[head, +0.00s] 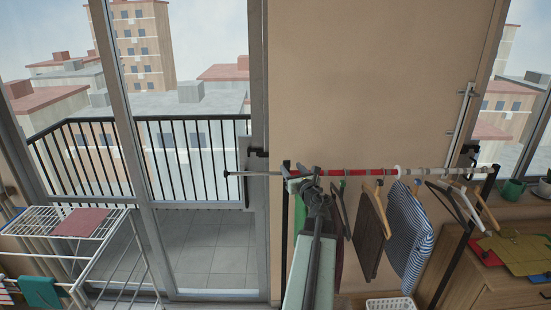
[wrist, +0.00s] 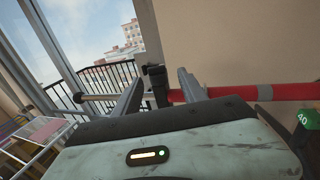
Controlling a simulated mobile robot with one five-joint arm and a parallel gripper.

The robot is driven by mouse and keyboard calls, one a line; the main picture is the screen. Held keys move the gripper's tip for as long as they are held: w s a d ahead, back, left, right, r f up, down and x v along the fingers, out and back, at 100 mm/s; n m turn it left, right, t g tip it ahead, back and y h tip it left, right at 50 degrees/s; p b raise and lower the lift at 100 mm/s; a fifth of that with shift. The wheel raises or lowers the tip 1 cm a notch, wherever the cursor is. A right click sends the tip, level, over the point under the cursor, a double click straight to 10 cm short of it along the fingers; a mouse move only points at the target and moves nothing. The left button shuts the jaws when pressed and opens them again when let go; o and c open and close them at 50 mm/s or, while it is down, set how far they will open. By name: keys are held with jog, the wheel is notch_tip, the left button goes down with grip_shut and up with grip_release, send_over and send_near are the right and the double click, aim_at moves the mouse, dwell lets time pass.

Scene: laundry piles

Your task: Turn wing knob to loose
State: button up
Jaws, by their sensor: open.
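The clothes rail has a thick red tube (head: 347,172), which also shows in the wrist view (wrist: 268,92). A thinner grey rod (head: 262,174) extends left from it to a dark end cap. A black fitting (wrist: 155,86), apparently the wing knob, shows where the red and grey parts meet. Its wings cannot be made out clearly. My gripper (wrist: 160,77) is open, with one finger on each side of the fitting in the picture. I cannot tell whether they touch it. In the head view, my arm and gripper (head: 314,183) hide this part of the rail.
Several garments hang close on the right, including a striped one (head: 410,232). A beige wall (head: 380,85) stands behind. A drying rack (head: 75,222) is at the left, by the balcony window. A wooden dresser (head: 480,290) and white basket (head: 391,304) are at the lower right.

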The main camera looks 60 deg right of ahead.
jog(key=shift+d+r, duration=0.1)
jog(key=x, duration=0.8)
jog(key=shift+a, duration=0.3)
grip_shut()
